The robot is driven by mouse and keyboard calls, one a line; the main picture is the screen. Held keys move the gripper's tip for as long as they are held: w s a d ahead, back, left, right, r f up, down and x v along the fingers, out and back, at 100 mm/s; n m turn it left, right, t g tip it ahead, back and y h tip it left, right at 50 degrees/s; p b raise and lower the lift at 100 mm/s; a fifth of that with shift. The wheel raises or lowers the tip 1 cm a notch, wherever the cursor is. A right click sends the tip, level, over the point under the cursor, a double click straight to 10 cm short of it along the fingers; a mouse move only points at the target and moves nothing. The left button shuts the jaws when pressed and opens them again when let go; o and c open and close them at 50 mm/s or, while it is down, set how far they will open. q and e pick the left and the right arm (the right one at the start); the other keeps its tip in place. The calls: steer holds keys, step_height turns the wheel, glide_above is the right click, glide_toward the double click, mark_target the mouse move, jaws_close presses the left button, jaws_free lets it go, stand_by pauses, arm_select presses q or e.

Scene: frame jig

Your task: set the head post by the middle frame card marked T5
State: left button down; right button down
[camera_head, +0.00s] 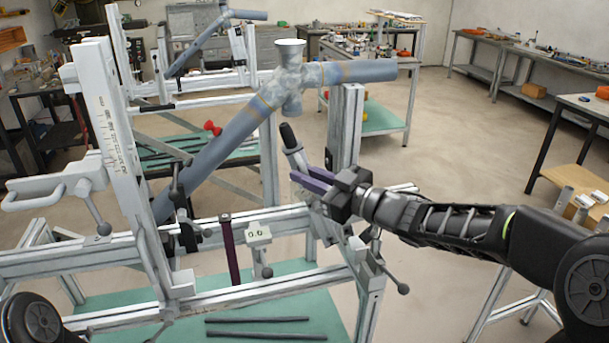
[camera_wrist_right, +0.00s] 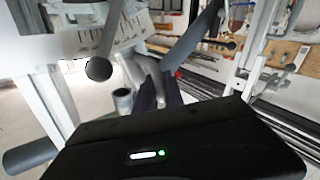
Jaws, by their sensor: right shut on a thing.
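The blue-grey bike frame (camera_head: 215,142) sits in the jig, its head tube (camera_head: 290,88) at upper centre with a silver cone on top. A pale upright post (camera_head: 345,125) stands just right of the head tube. My right gripper (camera_head: 312,180) is beside this post's lower part, shut on a silver lever (camera_head: 297,158) with a black grip. In the right wrist view, the lever (camera_wrist_right: 155,75) shows between the fingers. A scale (camera_wrist_right: 95,38) is beyond, with a black knob (camera_wrist_right: 98,68). No card marked T5 can be made out. My left gripper is out of view.
A tall white post with a scale (camera_head: 112,120) stands at the left, with a clamp handle (camera_head: 55,190). A block reading 0.0 (camera_head: 258,235) is on the front rail. Another lever (camera_head: 390,275) hangs below my right wrist. Dark rods (camera_head: 265,335) lie on the green shelf.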

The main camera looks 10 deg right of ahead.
steer(key=c, duration=1.7)
jaws_free()
steer(key=shift+d, duration=0.1)
steer(key=b+v, duration=0.1)
steer(key=v, duration=0.6)
steer(key=shift+s+d, duration=0.25)
steer(key=shift+s, duration=0.05)
